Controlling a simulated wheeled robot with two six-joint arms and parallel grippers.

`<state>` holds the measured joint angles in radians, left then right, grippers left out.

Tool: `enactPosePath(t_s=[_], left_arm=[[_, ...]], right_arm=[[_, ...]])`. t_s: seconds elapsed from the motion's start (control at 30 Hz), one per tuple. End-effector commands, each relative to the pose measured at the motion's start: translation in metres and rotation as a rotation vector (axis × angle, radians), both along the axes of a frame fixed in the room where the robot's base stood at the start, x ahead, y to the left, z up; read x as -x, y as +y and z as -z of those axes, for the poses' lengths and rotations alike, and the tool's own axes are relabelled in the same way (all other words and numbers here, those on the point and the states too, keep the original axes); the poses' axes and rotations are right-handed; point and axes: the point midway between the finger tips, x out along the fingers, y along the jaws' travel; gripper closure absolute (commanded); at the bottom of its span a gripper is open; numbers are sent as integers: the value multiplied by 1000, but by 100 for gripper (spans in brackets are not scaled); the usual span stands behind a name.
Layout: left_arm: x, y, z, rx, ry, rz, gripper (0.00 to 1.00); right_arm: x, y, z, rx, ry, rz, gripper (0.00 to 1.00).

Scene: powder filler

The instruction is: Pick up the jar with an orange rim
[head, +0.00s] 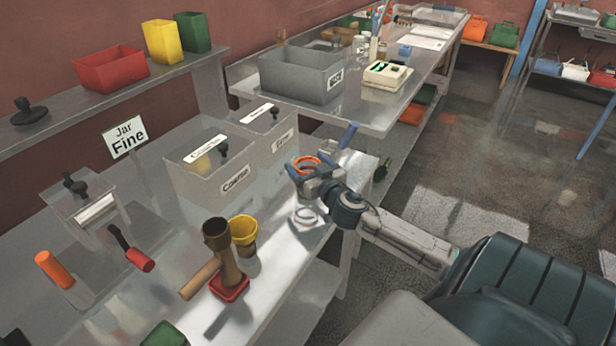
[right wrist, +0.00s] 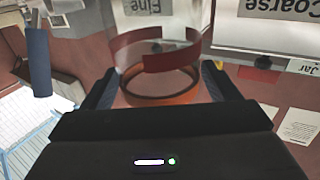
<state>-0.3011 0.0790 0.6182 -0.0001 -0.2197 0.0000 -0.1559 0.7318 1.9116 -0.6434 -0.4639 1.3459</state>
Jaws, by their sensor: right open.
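The jar with an orange rim (head: 308,161) stands at the right end of the front bench, its clear body partly hidden by my right gripper. In the right wrist view its orange rim (right wrist: 160,88) shows between the two fingers. My right gripper (head: 311,172) is open, with its fingers on either side of the jar near the rim; the wrist view shows the same fingers (right wrist: 158,85). I cannot tell whether either finger touches the jar. My left gripper is not in view.
Clear bins labelled Coarse (head: 208,165) and Fine (head: 268,130) stand left of the jar. A yellow cup (head: 243,230) and a brown funnel-shaped item (head: 217,236) are nearer. The floor at right is free.

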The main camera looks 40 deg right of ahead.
Motion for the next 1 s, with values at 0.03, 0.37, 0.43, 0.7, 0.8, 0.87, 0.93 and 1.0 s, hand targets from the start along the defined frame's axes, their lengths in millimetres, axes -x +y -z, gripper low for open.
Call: enactPosePath(t_s=[0.03, 0.37, 0.43, 0.7, 0.8, 0.87, 0.93, 1.0], left_arm=[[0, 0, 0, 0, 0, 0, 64], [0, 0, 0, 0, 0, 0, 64], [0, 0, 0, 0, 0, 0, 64], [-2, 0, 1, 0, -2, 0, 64], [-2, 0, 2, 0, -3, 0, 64], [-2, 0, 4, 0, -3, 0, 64], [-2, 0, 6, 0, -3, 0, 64], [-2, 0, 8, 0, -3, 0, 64]], right_arm=[[0, 0, 0, 0, 0, 0, 18], [1, 0, 0, 0, 0, 1, 73], [1, 0, 0, 0, 0, 0, 80], [0, 0, -1, 1, 0, 1, 80], [0, -1, -6, 2, -1, 1, 80], [0, 0, -11, 3, -2, -1, 80], [0, 0, -17, 2, -1, 0, 80], [0, 0, -26, 4, -3, -1, 80]])
